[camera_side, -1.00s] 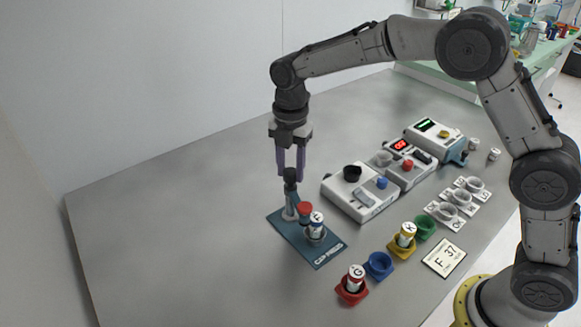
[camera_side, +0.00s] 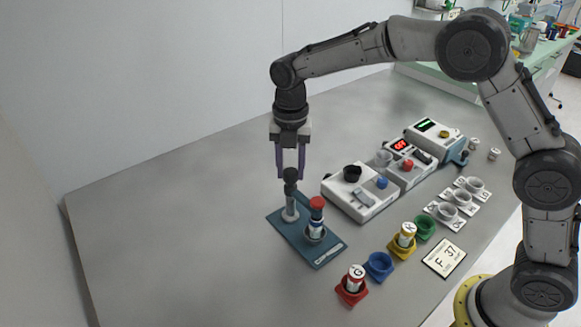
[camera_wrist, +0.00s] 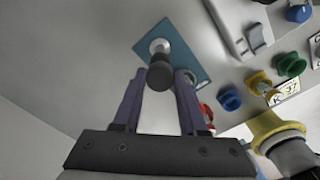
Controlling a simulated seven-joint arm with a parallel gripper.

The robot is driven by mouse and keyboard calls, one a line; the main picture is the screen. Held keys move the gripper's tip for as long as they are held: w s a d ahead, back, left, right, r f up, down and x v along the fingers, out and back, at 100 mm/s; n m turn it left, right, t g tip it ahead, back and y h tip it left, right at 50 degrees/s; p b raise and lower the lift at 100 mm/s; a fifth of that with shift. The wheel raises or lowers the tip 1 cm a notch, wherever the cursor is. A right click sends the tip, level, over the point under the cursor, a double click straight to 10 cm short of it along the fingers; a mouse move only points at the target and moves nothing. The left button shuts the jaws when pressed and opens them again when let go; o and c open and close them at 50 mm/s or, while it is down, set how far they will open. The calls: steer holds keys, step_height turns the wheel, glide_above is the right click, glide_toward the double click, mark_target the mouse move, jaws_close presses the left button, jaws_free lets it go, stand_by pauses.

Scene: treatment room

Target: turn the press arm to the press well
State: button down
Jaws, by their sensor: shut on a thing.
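The press stands on a blue base plate (camera_side: 328,259), with a pale post (camera_side: 290,214) topped by a black knob (camera_side: 290,174). Its press arm ends in a red pad (camera_side: 317,202), which appears above the blue and white vial (camera_side: 315,226) standing upright in the press well (camera_side: 314,238). I cannot tell whether pad and vial touch. My gripper (camera_side: 290,170) points down and is shut on the black knob. In the wrist view the knob (camera_wrist: 160,76) lies between the two purple fingers, and the blue plate (camera_wrist: 183,38) shows beyond. The press arm itself is mostly hidden there.
Right of the press stand a white device with a blue button (camera_side: 362,195), a red-display device (camera_side: 408,165) and a green-display device (camera_side: 433,136). Red (camera_side: 352,290), blue (camera_side: 379,265), yellow (camera_side: 402,247) and green (camera_side: 424,228) holders line the front. The left table is clear.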

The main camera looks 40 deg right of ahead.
steer(key=shift+r, duration=0.15)
steer(key=shift+c, duration=2.2)
jaws_free()
step_height(320, 180, up, 14)
